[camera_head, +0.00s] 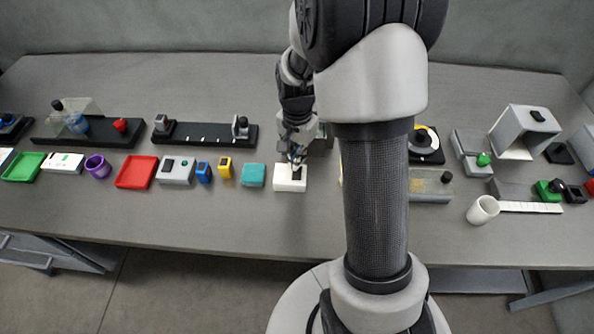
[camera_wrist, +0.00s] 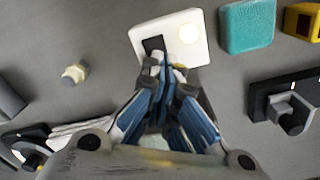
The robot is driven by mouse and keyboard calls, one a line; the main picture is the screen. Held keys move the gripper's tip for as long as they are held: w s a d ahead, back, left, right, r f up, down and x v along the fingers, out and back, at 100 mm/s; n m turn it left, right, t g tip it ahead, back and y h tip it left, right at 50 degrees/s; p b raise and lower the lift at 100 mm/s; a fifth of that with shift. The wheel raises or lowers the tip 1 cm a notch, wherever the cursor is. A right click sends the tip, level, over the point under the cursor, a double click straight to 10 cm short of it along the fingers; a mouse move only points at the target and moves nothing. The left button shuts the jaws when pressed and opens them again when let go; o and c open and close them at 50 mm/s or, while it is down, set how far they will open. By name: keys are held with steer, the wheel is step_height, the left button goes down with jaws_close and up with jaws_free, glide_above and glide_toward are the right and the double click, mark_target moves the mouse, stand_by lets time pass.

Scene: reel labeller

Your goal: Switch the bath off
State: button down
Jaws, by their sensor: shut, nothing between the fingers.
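A white switch box (camera_head: 290,184) stands at the middle of the table's front row; I cannot tell for sure that it belongs to the bath. In the wrist view the white box (camera_wrist: 194,22) has a black rocker or slot (camera_wrist: 153,45) and a pale round spot (camera_wrist: 189,34) beside it on top. My gripper (camera_head: 297,163) is over the box, pointing down. In the wrist view my gripper (camera_wrist: 166,66) is shut and empty, its tips at the near end of the black part. They partly hide it, and I cannot tell whether they touch. The switch's position is unclear.
A teal block (camera_head: 253,175) and a yellow block (camera_head: 226,168) stand left of the box. A black rail with holders (camera_head: 205,134) lies behind them. A red tray (camera_head: 137,172) is farther left. My arm hides part of the table to the right. The front strip is clear.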

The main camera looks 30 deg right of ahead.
steer(key=shift+f+b, duration=0.75)
steer(key=shift+f, duration=0.3)
stand_by(1.0)
steer(key=shift+r+p, duration=2.9)
steer(key=shift+r, duration=0.6)
steer(key=shift+r, duration=0.1)
